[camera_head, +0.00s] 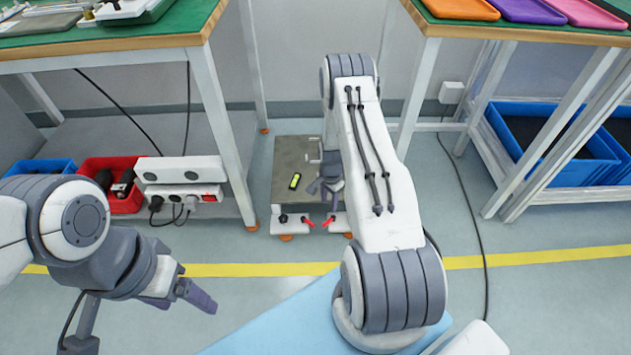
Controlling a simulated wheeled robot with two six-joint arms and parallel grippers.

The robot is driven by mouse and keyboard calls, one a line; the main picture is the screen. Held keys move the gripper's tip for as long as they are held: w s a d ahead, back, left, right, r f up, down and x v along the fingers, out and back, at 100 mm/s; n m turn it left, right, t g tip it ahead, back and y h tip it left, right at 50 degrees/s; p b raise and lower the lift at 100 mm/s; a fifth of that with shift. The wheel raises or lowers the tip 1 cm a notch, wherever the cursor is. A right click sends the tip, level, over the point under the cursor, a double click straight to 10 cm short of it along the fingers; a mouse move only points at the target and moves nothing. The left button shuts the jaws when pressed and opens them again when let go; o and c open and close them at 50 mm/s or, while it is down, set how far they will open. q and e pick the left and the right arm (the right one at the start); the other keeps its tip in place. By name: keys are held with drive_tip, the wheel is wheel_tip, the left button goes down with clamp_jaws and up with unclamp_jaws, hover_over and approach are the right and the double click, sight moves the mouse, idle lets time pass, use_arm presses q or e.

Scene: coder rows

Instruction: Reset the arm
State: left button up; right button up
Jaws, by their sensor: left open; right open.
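My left arm comes in from the left edge. Its gripper (198,296) hangs over the grey floor, open and with nothing seen in it. My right arm reaches forward up the middle of the view, and its gripper (331,190) is beside a low grey platform (290,165) between the two tables. That gripper is open and partly hidden by its own arm. A small dark object with a yellow-green face (295,181) lies on the platform, left of the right gripper and apart from it.
A green-topped table (110,38) stands at the left and another (540,30) with coloured trays at the right. A red bin (127,203) and power strips (180,170) sit on the left shelf. Blue bins (570,170) sit lower right.

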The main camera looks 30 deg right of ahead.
drive_tip(key=w+a+r+n+p, duration=0.1)
drive_tip(key=w+a+r+n, duration=0.15)
drive_tip(key=a+r, duration=0.45)
drive_tip(key=w+a+r+n, duration=0.1)
drive_tip(key=a+r+n, duration=0.35)
drive_tip(key=r, duration=0.35)
drive_tip(key=s+a+r+n, duration=0.2)
drive_tip(key=a+r, duration=0.4)
drive_tip(key=a, duration=0.1)
drive_tip(key=s+a+r+n, duration=0.3)
drive_tip(key=a+r, duration=0.3)
drive_tip(key=r, duration=0.1)
drive_tip(key=s+a+r+n+p, duration=0.1)
drive_tip(key=s+a+r+n, duration=0.25)
drive_tip(key=s, duration=0.45)
drive_tip(key=s+a+r+n+y+p, duration=0.1)
drive_tip(key=s+a+r+n, duration=0.1)
drive_tip(key=s+r+n, duration=0.45)
drive_tip(key=s+a+r+n+p, duration=0.1)
drive_tip(key=s+a+r+n, duration=0.15)
drive_tip(key=s, duration=0.65)
wheel_tip(320, 180, up, 38)
drive_tip(key=p, duration=3.7)
drive_tip(key=shift+w+a+r+m+p, duration=0.25)
drive_tip(key=shift+w+a+m+p, duration=0.1)
drive_tip(key=shift+m, duration=0.1)
